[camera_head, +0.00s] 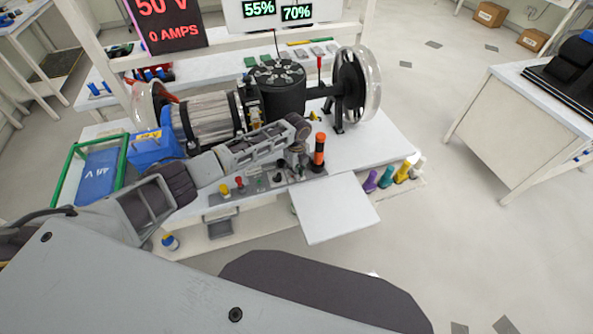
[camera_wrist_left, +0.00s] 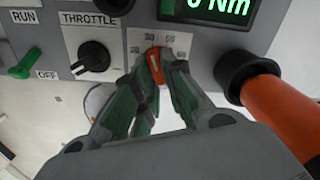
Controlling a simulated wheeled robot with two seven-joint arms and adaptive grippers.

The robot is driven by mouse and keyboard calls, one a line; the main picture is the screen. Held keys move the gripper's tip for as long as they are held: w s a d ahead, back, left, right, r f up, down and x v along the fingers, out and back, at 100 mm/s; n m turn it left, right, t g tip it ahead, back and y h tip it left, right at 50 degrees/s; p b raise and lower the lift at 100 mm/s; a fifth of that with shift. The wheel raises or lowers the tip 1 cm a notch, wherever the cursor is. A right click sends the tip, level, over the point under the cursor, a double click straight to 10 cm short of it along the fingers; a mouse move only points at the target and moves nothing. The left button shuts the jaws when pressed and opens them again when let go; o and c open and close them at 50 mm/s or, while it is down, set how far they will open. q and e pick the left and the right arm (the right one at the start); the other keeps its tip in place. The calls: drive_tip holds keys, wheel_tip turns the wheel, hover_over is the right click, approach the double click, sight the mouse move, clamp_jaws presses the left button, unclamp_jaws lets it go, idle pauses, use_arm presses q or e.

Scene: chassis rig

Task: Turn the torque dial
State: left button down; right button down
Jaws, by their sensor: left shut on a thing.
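The torque dial (camera_wrist_left: 155,72) shows in the left wrist view as an orange knob on a pale scale plate with printed numbers. My left gripper (camera_wrist_left: 152,62) has its green-padded fingers closed around the dial. In the head view my left gripper (camera_head: 298,160) reaches down onto the control panel at the front of the rig, and it hides the dial there. A display (camera_wrist_left: 218,10) above the dial reads 0 Nm in green, partly cut off. My right gripper is not in view.
A black throttle knob (camera_wrist_left: 93,57) and a green run/off switch (camera_wrist_left: 25,64) lie left of the dial. A thick orange-and-black handle (camera_head: 319,152) stands close on the right. Motor and wheels (camera_head: 357,85) stand behind. A blank white shelf (camera_head: 335,208) juts out in front.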

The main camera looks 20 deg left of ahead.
use_arm(q)
drive_tip(key=c, duration=1.5)
unclamp_jaws()
wheel_tip(320, 180, up, 12)
